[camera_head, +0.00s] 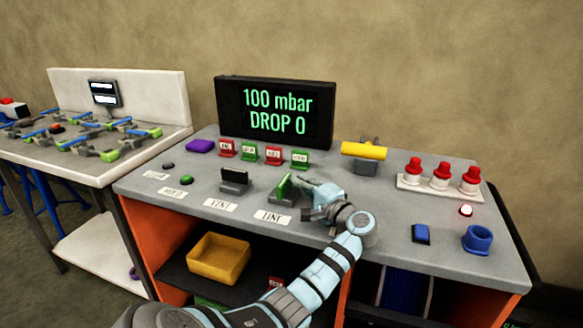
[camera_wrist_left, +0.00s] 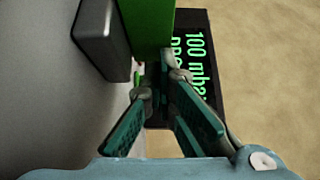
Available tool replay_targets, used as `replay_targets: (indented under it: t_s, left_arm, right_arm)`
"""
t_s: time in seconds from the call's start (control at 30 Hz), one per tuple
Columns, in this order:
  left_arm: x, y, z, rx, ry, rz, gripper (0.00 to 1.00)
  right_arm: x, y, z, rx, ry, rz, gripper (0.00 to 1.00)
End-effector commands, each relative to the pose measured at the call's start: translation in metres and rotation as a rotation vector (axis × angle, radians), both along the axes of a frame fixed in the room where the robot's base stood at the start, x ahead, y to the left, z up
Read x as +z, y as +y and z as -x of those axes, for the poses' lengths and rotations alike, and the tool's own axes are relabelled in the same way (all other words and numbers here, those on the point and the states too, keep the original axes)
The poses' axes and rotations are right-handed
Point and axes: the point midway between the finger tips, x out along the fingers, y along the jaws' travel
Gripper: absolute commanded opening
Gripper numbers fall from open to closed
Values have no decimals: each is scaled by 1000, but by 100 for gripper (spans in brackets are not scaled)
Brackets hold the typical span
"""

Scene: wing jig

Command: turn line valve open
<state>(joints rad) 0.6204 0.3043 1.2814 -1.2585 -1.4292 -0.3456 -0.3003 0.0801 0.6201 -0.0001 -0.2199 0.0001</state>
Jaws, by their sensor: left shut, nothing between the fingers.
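The line valve has a green lever (camera_head: 281,188) on a dark base, behind a label reading LINE (camera_head: 273,217) on the grey bench top. In the left wrist view the green lever (camera_wrist_left: 147,24) fills the top middle, beside a grey block (camera_wrist_left: 101,38). My left gripper (camera_head: 303,190) is shut and empty, close to the right side of the green lever. Its fingers (camera_wrist_left: 162,86) show just below the lever in the wrist view; I cannot tell whether they touch it. My right gripper is not in view.
A dark vent valve (camera_head: 235,178) stands left of the line valve. A display (camera_head: 276,112) behind reads 100 mbar, DROP 0. Several red and green tags (camera_head: 273,155) stand before it. A yellow-handled part (camera_head: 364,150) and a blue cup (camera_head: 478,240) are to the right.

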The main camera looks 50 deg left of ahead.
Motion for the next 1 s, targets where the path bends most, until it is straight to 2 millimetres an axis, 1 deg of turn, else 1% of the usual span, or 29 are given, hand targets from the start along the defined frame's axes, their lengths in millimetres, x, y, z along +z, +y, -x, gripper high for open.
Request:
replay_targets:
  t_s: [0.43,1.0]
  left_arm:
    - [1,7,1,1,1,-2,0]
    - [1,5,0,2,1,-2,0]
  right_arm:
    - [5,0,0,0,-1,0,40]
    - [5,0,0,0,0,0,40]
